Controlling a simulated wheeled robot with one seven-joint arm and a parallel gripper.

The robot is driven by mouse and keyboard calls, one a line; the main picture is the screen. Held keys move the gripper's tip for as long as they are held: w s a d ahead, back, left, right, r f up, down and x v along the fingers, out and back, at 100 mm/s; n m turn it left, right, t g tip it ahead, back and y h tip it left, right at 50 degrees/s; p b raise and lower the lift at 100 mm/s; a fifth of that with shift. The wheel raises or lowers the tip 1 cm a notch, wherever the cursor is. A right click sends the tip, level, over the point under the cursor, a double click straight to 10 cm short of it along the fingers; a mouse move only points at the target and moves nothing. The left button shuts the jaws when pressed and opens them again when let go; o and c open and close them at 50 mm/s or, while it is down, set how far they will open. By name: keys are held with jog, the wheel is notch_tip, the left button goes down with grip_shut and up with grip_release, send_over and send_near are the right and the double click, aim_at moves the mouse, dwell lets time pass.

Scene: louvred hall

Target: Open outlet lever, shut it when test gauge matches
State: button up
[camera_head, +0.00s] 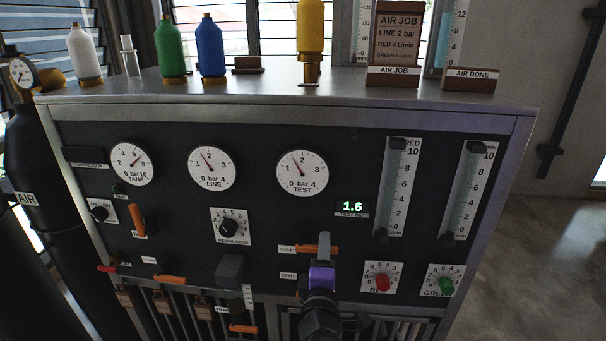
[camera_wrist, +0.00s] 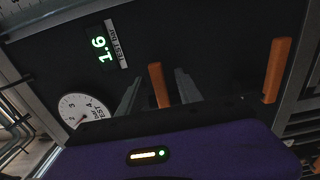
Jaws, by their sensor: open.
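The orange outlet lever (camera_head: 305,250) lies horizontal on the dark panel, beside its label. My gripper (camera_head: 323,246) is open in front of it and hides part of it. In the wrist view the lever (camera_wrist: 159,86) stands between the two fingers of my gripper (camera_wrist: 157,90), with a gap showing on each side. The test gauge (camera_head: 302,172) has its needle up and left, between 1 and 2. The green test display (camera_head: 352,207) reads 1.6. The line gauge (camera_head: 211,168) needle also points between 1 and 2.
The regulator knob (camera_head: 230,228) is left of my gripper; the red knob (camera_head: 382,282) and green knob (camera_head: 446,286) are right. The AIR JOB card (camera_head: 398,35) above says line 2 bar.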

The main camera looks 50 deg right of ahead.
jog(key=v, duration=0.7)
dwell(0.4)
jog(key=b+v, duration=0.1)
jog(key=v, duration=0.6)
jog(key=shift+s+a, duration=0.25)
